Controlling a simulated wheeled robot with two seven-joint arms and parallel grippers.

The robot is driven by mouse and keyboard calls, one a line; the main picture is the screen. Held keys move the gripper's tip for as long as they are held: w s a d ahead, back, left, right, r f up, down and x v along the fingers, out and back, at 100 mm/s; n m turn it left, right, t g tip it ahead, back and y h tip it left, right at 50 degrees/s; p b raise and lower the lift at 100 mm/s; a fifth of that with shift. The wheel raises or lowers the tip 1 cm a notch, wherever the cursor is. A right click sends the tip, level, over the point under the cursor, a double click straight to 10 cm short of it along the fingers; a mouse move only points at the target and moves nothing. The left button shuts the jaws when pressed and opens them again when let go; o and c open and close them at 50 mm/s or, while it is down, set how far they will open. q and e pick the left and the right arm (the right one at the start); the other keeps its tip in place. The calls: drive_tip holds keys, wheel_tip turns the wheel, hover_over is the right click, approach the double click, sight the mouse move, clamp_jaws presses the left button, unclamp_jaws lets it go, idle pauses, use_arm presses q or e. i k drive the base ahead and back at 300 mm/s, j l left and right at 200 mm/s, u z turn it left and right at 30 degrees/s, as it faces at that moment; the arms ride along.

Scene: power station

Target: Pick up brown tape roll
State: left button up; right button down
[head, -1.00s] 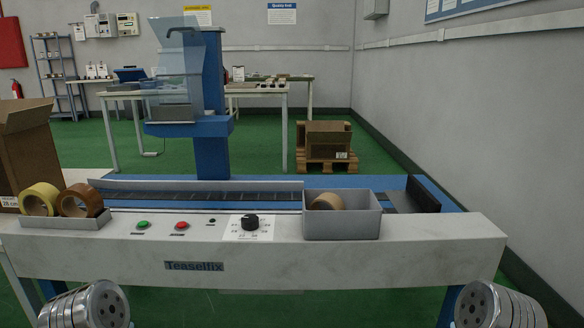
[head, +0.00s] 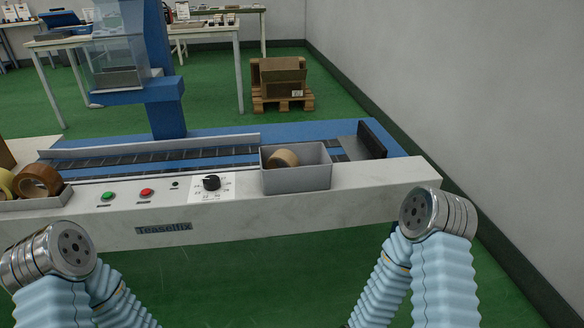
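A dark brown tape roll (head: 41,181) stands on edge in a shallow grey tray (head: 40,204) at the left of the machine, beside a yellow tape roll (head: 4,186) that is cut off by the picture's left edge. A lighter tan-brown tape roll (head: 283,159) sits inside a grey open bin (head: 300,180) at the right of the machine; the bin's front wall hides its lower part. Parts of both my arms show at the bottom of the head view, apart from all the rolls. Neither of my grippers shows.
A pallet with a cardboard box (head: 280,78) stands behind. A wall closes off the right.

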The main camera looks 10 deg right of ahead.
sight(22, 184)
drive_tip(key=u, duration=1.3)
drive_tip(key=k+j+z, duration=0.1)
drive_tip(key=j+z, duration=0.3)
